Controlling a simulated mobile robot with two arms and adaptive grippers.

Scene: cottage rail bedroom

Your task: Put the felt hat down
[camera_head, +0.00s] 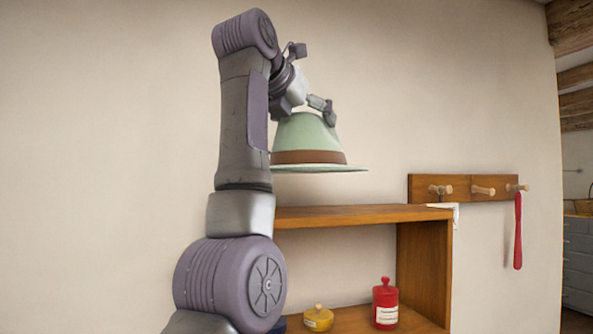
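The felt hat (309,140) is pale green with a brown band and a wide brim. It hangs level, brim down, in the air above the top board of a wooden shelf unit (350,214), with a clear gap between brim and board. My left gripper (329,116) is at the top of the hat's crown and appears shut on it. My arm hides the left part of the brim and the left end of the shelf. My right gripper is not in view.
The visible part of the top board is bare. Below it stand a red bottle (386,305) and a yellow lidded pot (318,319). A wooden peg rail (461,188) is on the wall to the right, with a red strap (518,232) on its right peg.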

